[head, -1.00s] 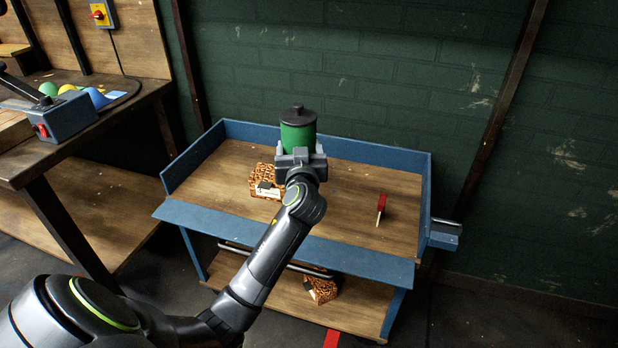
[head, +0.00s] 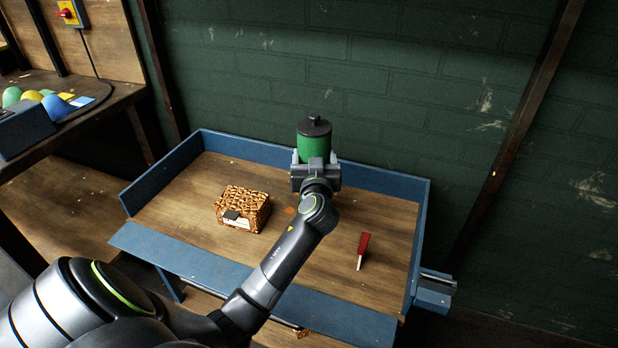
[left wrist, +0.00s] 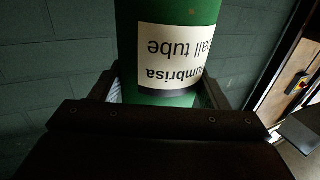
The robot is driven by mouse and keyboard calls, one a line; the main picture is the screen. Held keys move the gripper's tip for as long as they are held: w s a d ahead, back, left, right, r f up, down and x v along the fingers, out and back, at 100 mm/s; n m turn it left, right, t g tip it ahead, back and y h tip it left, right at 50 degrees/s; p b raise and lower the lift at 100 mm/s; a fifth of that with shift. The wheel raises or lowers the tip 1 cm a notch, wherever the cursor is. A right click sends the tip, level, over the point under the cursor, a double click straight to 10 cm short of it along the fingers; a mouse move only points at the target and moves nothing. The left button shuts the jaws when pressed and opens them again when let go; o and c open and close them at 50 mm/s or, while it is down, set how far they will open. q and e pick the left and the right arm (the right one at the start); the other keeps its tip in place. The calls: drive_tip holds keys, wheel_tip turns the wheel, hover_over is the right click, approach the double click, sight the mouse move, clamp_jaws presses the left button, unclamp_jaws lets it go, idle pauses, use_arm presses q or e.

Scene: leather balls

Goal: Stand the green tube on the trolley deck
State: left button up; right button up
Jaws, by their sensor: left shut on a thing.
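The green tube (head: 314,150) with a dark knobbed lid is upright in my left gripper (head: 316,168), over the back part of the trolley deck (head: 185,215). In the left wrist view the green tube (left wrist: 170,97) fills the space between the fingers of my left gripper (left wrist: 165,92), and its white label reads upside down. The gripper is shut on the tube. The gripper and wrist hide the tube's base, so I cannot tell whether it touches the deck. My right gripper is not in view.
A brown patterned box (head: 243,207) lies on the deck left of my arm. A red-handled tool (head: 362,250) lies on the right. Low blue walls (head: 385,183) edge the deck. A workbench with coloured balls (head: 30,97) stands at the left. A green brick wall is behind.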

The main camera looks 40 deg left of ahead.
use_arm(q)
wheel_tip(320, 180, down, 4)
drive_tip(key=shift+w+f+b, duration=0.1)
drive_tip(key=shift+f+b, duration=0.15)
drive_tip(key=shift+b, duration=0.15)
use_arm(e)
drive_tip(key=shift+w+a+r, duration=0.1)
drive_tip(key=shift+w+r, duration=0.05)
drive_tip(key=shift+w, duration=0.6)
use_arm(q)
drive_tip(key=o, duration=1.3)
drive_tip(key=shift+f, duration=0.15)
drive_tip(key=o, duration=0.4)
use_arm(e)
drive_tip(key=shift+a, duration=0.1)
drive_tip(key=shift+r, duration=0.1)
